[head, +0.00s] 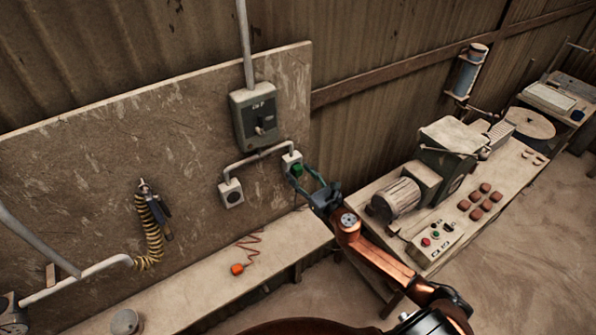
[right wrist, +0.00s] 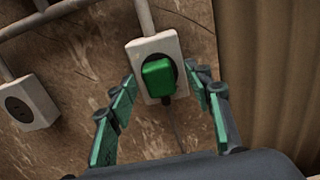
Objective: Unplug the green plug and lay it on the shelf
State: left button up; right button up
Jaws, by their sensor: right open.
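The green plug (head: 297,170) sits in the right-hand wall socket (head: 290,158) on the board. In the right wrist view the plug (right wrist: 159,77) stands out from the white socket box (right wrist: 150,47). My right gripper (head: 307,181) is just in front of it. Its open fingers (right wrist: 162,97) spread to the left and right of the plug, with gaps and no clear contact. The shelf (head: 285,240) runs below the board. My left gripper is not in view.
A second socket (head: 231,193) is left of the plug, and a switch box (head: 257,115) is above. The press bench (head: 440,190) is at the right.

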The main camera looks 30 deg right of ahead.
jog(key=shift+c, duration=0.5)
grip_shut()
dwell(0.3)
jog(key=shift+s, duration=0.1)
jog(key=shift+s+d, duration=0.2)
jog(key=shift+s, duration=2.75)
